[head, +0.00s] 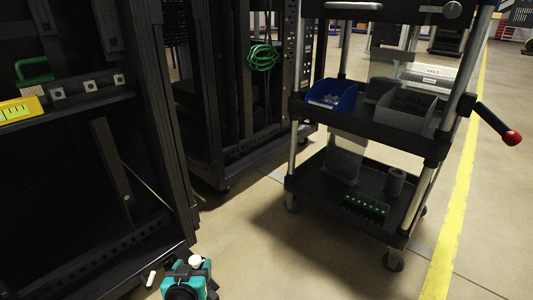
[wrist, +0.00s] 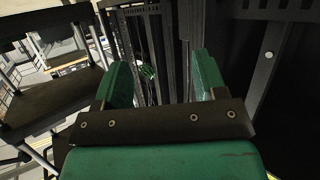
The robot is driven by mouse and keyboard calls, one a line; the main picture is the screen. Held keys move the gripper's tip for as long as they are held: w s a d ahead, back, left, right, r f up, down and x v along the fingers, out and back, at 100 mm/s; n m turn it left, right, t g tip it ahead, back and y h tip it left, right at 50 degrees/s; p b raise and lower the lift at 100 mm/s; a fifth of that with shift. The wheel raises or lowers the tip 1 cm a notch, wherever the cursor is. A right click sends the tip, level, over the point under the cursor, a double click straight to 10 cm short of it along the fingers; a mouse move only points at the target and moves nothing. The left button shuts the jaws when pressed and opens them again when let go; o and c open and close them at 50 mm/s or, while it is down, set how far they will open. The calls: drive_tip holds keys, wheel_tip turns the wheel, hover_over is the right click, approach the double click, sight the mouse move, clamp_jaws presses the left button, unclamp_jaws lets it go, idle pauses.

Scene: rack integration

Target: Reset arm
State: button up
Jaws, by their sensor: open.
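My gripper (wrist: 163,78) shows in the wrist view, with two green fingers standing well apart behind a dark crossbar with screws. It is open, and nothing is between the fingers. Beyond the fingers are dark rack uprights and a green cable coil (wrist: 148,72). In the head view the same kind of green cable coil (head: 263,58) hangs on the middle rack. I cannot make out the gripper's fingers in the head view.
A dark rack (head: 160,110) stands at the left, with a yellow device (head: 20,110) on its shelf. A cart (head: 415,148) at the right holds a blue bin (head: 332,96) and a grey bin (head: 405,108). Floor (head: 300,262) is clear in front of the cart.

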drive_tip(key=w+d+r+g+h+p, duration=0.1)
drive_tip(key=w+d+r+g+p, duration=0.2)
drive_tip(key=r, duration=0.5)
drive_tip(key=w+d+r+g+p, duration=0.1)
drive_tip(key=w+d+r+g, duration=0.1)
drive_tip(key=w+d+r, duration=0.4)
drive_tip(key=s+d+r+g+p, duration=0.1)
drive_tip(key=d+r+g+p, duration=0.1)
drive_tip(key=d+r, duration=0.35)
drive_tip(key=s+d+r+g+p, duration=0.1)
drive_tip(key=d+r, duration=0.1)
drive_tip(key=r, duration=0.7)
drive_tip(key=s+d+r+n+g+y+p, duration=0.2)
drive_tip(key=s+d+r+g+p, duration=0.1)
drive_tip(key=s+d+r, duration=0.65)
drive_tip(key=s+d+r+n+g+y+p, duration=0.15)
drive_tip(key=s+d+r, duration=0.3)
drive_tip(key=s, duration=0.45)
drive_tip(key=s+d+r+n+g+y+p, duration=0.1)
drive_tip(key=s+d+r+n+g+p, duration=0.2)
drive_tip(key=s+r, duration=0.4)
wheel_tip(320, 180, up, 37)
drive_tip(key=s+t+p, duration=0.1)
drive_tip(key=p, duration=3.6)
drive_tip(key=shift+d+p, duration=0.3)
drive_tip(key=shift+p, duration=0.1)
drive_tip(key=shift+f+m, duration=0.15)
drive_tip(key=shift+m, duration=0.1)
